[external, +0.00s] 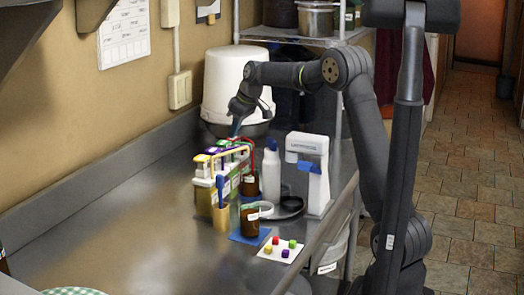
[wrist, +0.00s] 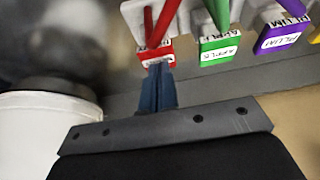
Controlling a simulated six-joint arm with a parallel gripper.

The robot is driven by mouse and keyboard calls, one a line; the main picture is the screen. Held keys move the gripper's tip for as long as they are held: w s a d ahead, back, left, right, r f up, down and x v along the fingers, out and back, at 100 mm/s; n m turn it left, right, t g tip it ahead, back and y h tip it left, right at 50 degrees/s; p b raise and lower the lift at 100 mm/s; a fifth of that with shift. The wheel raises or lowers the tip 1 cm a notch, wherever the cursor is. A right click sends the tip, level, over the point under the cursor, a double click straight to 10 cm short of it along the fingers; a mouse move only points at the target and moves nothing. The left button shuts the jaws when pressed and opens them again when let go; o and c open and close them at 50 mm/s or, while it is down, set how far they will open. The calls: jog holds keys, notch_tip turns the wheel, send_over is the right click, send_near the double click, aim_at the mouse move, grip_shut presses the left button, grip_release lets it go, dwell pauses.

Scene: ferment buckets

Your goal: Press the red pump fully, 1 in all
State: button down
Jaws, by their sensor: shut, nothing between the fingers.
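The red pump (wrist: 156,50) is at the left end of the row in the wrist view, with a red spout running up from its labelled head. In the external view its red spout (external: 250,150) shows at the far end of the rack. My gripper (wrist: 158,68) is shut and empty, its blue fingertips at the near edge of the red pump's head. Whether they touch it I cannot tell. In the external view my gripper (external: 235,128) is above the far end of the row. How far the pump is pressed is not clear.
The green pump (wrist: 219,48) labelled apple and the purple pump (wrist: 281,36) labelled plum stand beside the red one. A white bucket (external: 228,80) is behind. A brown jar (external: 250,222), a white bottle (external: 271,172) and a white dispenser (external: 308,148) stand nearby.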

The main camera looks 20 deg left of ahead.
jog(key=shift+f, duration=0.7)
jog(key=shift+r, duration=1.8)
jog(key=shift+r, duration=0.1)
notch_tip(320, 180, up, 6)
jog(key=shift+f, duration=0.1)
jog(key=shift+f, duration=3.75)
